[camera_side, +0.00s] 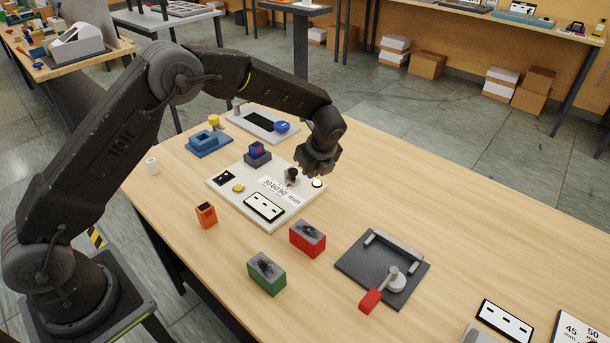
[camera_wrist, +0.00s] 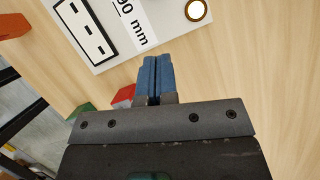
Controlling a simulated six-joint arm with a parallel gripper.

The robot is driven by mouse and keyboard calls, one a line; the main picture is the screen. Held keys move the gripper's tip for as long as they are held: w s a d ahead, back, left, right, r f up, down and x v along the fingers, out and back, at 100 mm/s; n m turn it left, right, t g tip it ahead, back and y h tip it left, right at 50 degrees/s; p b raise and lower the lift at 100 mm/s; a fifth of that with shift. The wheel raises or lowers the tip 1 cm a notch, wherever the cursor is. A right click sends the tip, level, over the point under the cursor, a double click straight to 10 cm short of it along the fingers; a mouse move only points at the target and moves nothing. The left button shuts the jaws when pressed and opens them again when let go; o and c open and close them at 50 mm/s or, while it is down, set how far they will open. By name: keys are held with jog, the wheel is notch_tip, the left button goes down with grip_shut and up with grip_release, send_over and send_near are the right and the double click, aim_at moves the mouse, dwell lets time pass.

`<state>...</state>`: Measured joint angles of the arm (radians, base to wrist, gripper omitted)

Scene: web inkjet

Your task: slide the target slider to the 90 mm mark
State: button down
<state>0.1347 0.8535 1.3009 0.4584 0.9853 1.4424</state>
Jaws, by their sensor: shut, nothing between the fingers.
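A pale panel (camera_side: 222,187) lies on the wooden table with a printed 30-60-90 mm scale (camera_side: 281,191). A small dark knob with a bit of red (camera_side: 291,174) stands beside the scale near its 90 end; I cannot tell if it is the target slider. My gripper (camera_side: 307,172) is over the panel's right end, close to that knob. In the wrist view its blue fingers (camera_wrist: 154,75) are shut together and empty, appearing at the panel's edge. The "90 mm" print (camera_wrist: 132,22) shows there, but no slider knob is visible. Contact is unclear.
A round light (camera_side: 317,183) sits at the panel's right end. A red box (camera_side: 307,238), green box (camera_side: 266,273) and dark lever plate (camera_side: 350,258) stand nearer the front.

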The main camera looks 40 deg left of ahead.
aim_at(294, 171)
jog(key=v, duration=0.4)
jog(key=c, duration=1.8)
grip_release()
jog(key=shift+d+r, duration=0.1)
jog(key=shift+r, duration=0.1)
jog(key=shift+o, duration=0.8)
jog(key=shift+s+d+f, duration=0.15)
jog(key=shift+f, duration=0.05)
jog(key=o, duration=0.6)
jog(key=f+y, duration=0.1)
jog(key=y, duration=0.1)
jog(key=d+f+y, duration=0.1)
jog(key=f+y, duration=0.1)
jog(key=s+d+f+t+y, duration=0.1)
jog(key=y, duration=0.2)
jog(key=shift+d+f, duration=0.1)
jog(key=shift+f, duration=0.15)
jog(key=shift+o, duration=0.9)
jog(key=shift+w+d+t+y, duration=0.1)
jog(key=shift+d+t+y, duration=0.3)
jog(key=shift+t+y, duration=0.3)
jog(key=x, duration=1.3)
jog(key=shift+w+a, duration=0.1)
jog(key=shift+a, duration=0.35)
grip_shut()
